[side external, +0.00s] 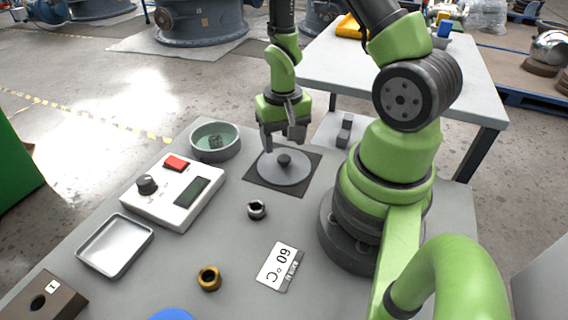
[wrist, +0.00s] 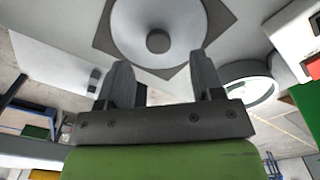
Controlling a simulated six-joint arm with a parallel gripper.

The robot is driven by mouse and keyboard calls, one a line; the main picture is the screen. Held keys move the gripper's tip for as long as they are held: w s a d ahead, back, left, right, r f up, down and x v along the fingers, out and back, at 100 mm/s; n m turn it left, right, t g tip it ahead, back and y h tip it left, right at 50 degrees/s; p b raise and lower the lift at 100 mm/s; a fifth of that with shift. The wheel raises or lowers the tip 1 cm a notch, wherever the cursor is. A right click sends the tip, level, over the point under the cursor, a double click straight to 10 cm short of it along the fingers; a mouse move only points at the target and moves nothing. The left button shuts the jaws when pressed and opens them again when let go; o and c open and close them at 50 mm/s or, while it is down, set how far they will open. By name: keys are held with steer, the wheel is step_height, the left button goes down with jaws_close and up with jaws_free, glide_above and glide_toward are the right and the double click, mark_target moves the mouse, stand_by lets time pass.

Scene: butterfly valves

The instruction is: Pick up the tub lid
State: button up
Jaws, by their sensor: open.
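The tub lid (side external: 286,170) is a grey disc with a dark round knob (side external: 284,159) at its centre. It lies flat on a dark square mat (side external: 262,182) on the table. In the wrist view the lid (wrist: 185,25) is at the top, with its knob (wrist: 158,41) just beyond and between the fingertips. My gripper (side external: 281,145) is open and empty, above the lid's back left part, pointing down. The wrist view shows both fingers (wrist: 165,75) spread apart with nothing between them.
A white control box (side external: 175,198) with a red button and black knob stands left of the mat. A metal tray (side external: 115,246), a dark ring (side external: 257,210), a brass ring (side external: 209,278) and a "60 °C" card (side external: 280,267) lie nearer the front. A grey block (side external: 345,131) is right of the mat.

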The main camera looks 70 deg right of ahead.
mark_target(284, 157)
steer(key=shift+f, duration=2.4)
steer(key=c, duration=1)
